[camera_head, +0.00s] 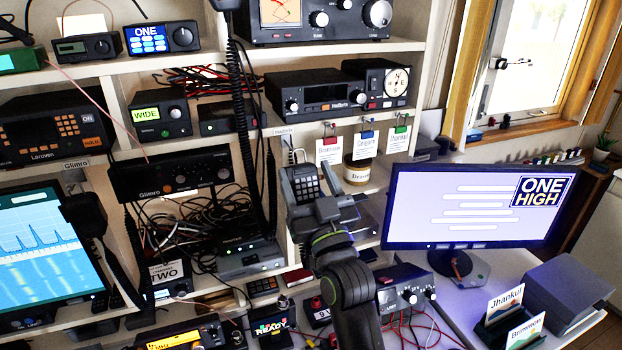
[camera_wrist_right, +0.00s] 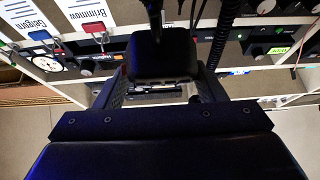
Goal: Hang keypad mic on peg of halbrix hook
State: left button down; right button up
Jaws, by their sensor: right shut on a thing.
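The keypad mic (camera_head: 301,184) is grey-black with a grid of keys facing the head camera. My right gripper (camera_head: 322,208) is shut on it, holding it in front of the shelf divider below the radio shelf. In the right wrist view the dark back of the mic (camera_wrist_right: 160,58) sits between the fingers (camera_wrist_right: 160,90), with a cord rising from it. A small shelf-edge label (camera_head: 284,131), apparently reading Halbrix, is just above the mic. The peg beneath that label cannot be made out. My left gripper is not in view.
A coiled cord (camera_head: 240,100) hangs left of the mic. Tags on hooks (camera_head: 329,150) hang to its right, above a labelled round container (camera_head: 357,172). A monitor (camera_head: 470,207) stands at right. Radios and loose cables crowd the shelves at left and below.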

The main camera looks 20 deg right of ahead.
jog(key=shift+w+a+p, duration=0.1)
jog(key=shift+w+p, duration=0.7)
jog(key=shift+w, duration=0.8)
jog(key=shift+w+f+p, duration=0.45)
jog(key=shift+w+p, duration=0.1)
jog(key=o, duration=1.1)
jog(key=shift+f, duration=0.1)
